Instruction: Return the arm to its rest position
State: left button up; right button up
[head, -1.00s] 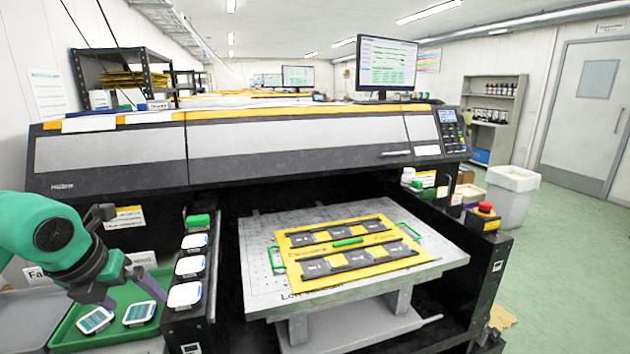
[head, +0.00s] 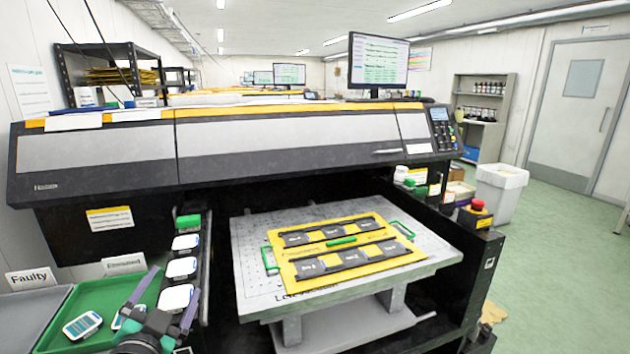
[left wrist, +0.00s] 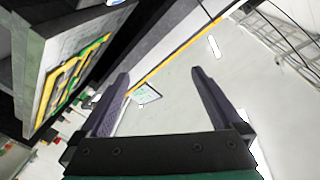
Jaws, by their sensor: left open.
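My left gripper (head: 168,300) is at the lower left of the head view, in front of the green tray (head: 42,322). Its two fingers are spread and point up, with nothing between them. In the left wrist view the open fingers (left wrist: 160,95) also show empty, facing the wall and ceiling. My right gripper does not show.
The printer (head: 95,150) spans the middle. Its platen (head: 250,255) holds a yellow frame (head: 345,270). A grey tray (head: 25,310) is at far left, near the "Faulty" sign (head: 30,278).

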pick_arm(q)
jog(key=s+f+n+g, duration=0.2)
jog(key=s+f+g, duration=0.2)
jog(key=f, duration=0.5)
jog(key=s+f+n+g, duration=0.2)
jog(key=s+f+g, duration=0.25)
jog(key=f, duration=0.35)
jog(key=s+d+f+g+h, duration=0.35)
jog(key=s+f+g, duration=0.25)
jog(key=s+f, duration=0.45)
jog(key=s+f+y, duration=0.1)
jog(key=s+f, duration=0.1)
jog(key=f, duration=0.9)
jog(key=s+f, duration=0.2)
jog(key=f, duration=0.9)
jog(key=s+a+f+g, duration=0.2)
jog(key=s+f, duration=1.1)
jog(key=s, duration=0.3)
jog(key=shift+a, duration=0.3)
